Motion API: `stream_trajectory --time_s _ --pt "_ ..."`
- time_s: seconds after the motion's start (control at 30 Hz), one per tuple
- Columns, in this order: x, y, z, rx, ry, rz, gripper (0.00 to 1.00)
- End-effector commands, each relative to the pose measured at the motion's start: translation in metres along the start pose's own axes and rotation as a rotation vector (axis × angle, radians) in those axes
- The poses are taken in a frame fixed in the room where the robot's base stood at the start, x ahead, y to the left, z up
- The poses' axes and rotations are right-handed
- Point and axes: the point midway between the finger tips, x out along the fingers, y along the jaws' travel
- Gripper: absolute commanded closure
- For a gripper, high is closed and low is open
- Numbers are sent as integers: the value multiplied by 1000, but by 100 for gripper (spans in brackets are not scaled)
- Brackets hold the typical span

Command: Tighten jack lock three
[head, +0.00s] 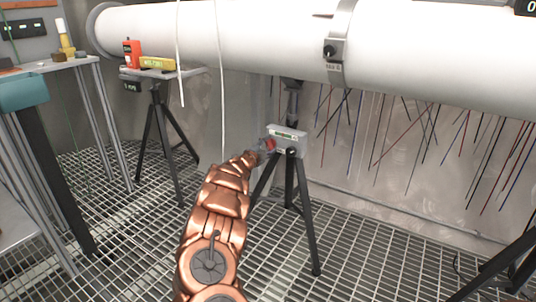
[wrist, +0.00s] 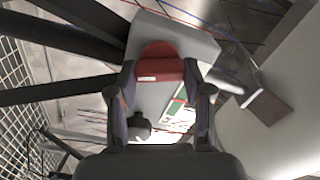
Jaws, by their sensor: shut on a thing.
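The jack stand (head: 290,139) stands under the white pipe, a grey head on a black tripod with a small green-edged label on its face. A red lock knob (head: 269,145) sits at the left side of the head. My gripper (head: 262,153) reaches it from the left. In the wrist view, my gripper (wrist: 160,90) has its two fingers on either side of the red knob (wrist: 160,65), shut on it. The grey jack head (wrist: 190,40) lies just behind the knob. I cannot tell which jack number this is.
The white pipe (head: 240,38) runs overhead with a steel clamp band (head: 338,45). A thin white cable (head: 222,90) hangs near my arm. Thin coloured rods line the back wall.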

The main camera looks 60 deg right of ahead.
Motion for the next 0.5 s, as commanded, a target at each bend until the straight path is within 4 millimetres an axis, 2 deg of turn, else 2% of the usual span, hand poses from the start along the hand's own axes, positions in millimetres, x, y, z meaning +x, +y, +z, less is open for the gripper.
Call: stream_trajectory --time_s 0.03,0.2,0.5 --pt "-1 5 4 44 -2 0 85" --pt "0 6 3 172 -2 1 85" --pt "-1 5 3 320 -5 3 85"
